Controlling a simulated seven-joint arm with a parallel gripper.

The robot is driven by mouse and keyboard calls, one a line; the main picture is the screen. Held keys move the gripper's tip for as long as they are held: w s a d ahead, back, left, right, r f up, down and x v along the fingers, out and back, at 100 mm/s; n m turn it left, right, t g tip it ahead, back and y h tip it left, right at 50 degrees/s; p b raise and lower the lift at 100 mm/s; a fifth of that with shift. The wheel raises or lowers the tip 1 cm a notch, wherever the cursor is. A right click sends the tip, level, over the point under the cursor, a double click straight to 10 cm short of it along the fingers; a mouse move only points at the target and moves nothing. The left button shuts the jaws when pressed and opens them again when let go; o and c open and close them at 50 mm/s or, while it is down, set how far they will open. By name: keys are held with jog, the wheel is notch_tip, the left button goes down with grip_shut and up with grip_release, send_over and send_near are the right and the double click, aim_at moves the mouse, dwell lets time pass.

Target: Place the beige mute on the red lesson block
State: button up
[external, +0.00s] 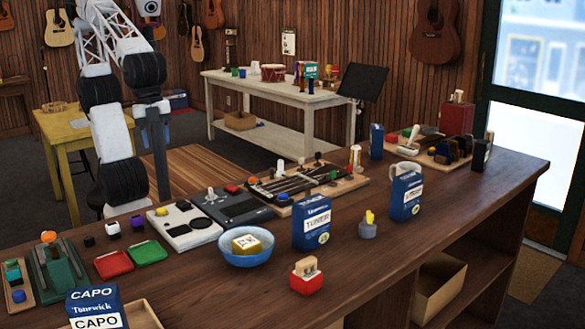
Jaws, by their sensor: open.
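A small red block (306,284), which looks like the red lesson block, stands near the front edge of the dark wooden counter. A beige piece (306,266), which looks like the beige mute, sits upright on top of it and appears to touch it. My gripper (160,194) is at the left, pointing down by the far side of the counter. It is open and empty, well away from the red block and the beige piece. The fingertips are small and dark, so their exact gap is hard to see.
A blue bowl (246,257) with a yellow box (246,243), a blue box (312,224) and a grey piece with a yellow top (368,226) stand around the red block. Red (113,264) and green (149,252) trays lie at left. The counter right of the block is clear.

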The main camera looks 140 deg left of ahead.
jog(key=s+f+n, duration=0.3)
jog(key=s+f, duration=0.1)
jog(key=s, duration=0.5)
jog(key=shift+s+d+f, duration=0.25)
jog(key=shift+s+d, duration=0.1)
jog(key=shift+d, duration=0.1)
dwell(0.6)
